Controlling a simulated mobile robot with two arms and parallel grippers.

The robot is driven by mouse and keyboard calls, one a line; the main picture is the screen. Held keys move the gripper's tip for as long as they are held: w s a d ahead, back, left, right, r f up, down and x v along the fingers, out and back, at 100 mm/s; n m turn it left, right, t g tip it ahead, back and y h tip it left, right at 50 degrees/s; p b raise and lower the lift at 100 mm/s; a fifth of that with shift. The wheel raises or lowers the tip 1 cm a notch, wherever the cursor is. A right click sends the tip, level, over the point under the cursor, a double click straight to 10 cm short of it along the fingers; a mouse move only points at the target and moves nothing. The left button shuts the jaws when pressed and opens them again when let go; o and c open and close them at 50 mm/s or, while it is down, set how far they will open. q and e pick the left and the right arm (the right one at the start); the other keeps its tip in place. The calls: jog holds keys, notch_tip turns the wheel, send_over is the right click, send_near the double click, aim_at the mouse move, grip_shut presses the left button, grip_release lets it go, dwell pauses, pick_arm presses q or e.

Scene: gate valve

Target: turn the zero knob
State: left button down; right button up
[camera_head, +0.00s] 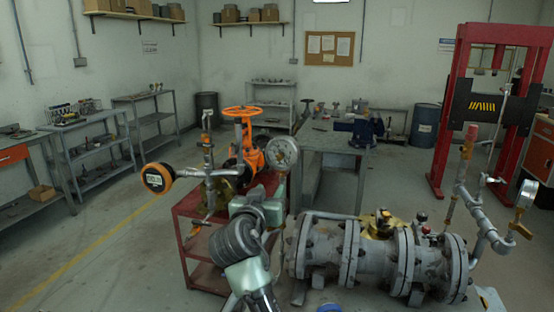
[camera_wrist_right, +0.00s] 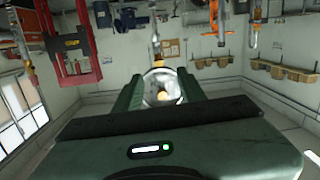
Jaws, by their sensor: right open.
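My left gripper is not in view.
A red cart (camera_head: 194,263) carries the orange gate valve (camera_head: 243,150) and pipework with an orange-rimmed gauge (camera_head: 157,178). A large flanged grey pipe (camera_head: 375,255) lies at the front right. A red press frame (camera_head: 447,120) stands behind it. The floor at left is clear.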

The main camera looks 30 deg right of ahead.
jog(key=m+h, duration=0.1)
jog(key=h, duration=0.1)
send_near(279, 158)
jog(key=x, duration=0.2)
jog(key=p+x, duration=0.3)
jog(key=x, duration=0.4)
jog(key=shift+r, duration=0.15)
grip_shut()
